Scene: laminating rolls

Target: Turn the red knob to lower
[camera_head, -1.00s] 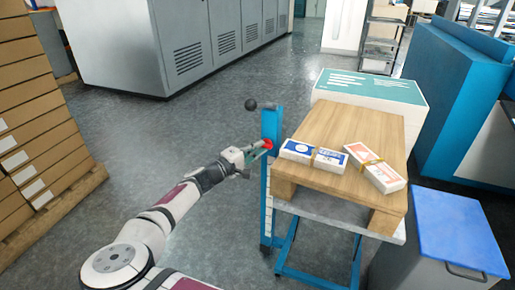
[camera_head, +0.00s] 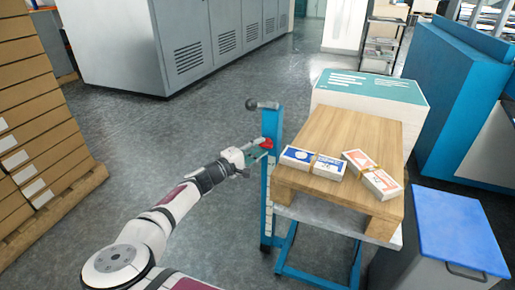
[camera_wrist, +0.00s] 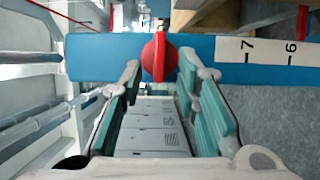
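The red knob (camera_head: 267,143) is on the upper part of a blue upright post (camera_head: 271,124) at the left side of the lift table. In the wrist view the knob (camera_wrist: 160,57) is a red disc with a raised grip bar, upright in the picture. My gripper (camera_head: 261,150) is at the knob. In the wrist view my gripper (camera_wrist: 160,72) has its green-padded fingers apart, one tip on each side of the knob. Gaps show between the tips and the knob, and I cannot tell of any contact. A white scale (camera_wrist: 268,50) on the post shows 7 and 6.
A wooden pallet (camera_head: 345,130) on the lift table carries a blue-white pack (camera_head: 313,162) and a red-white pack (camera_head: 371,175). A black ball lever (camera_head: 252,104) sticks out atop the post. A blue-lidded bin (camera_head: 458,235) stands at right. Floor left of the post is clear.

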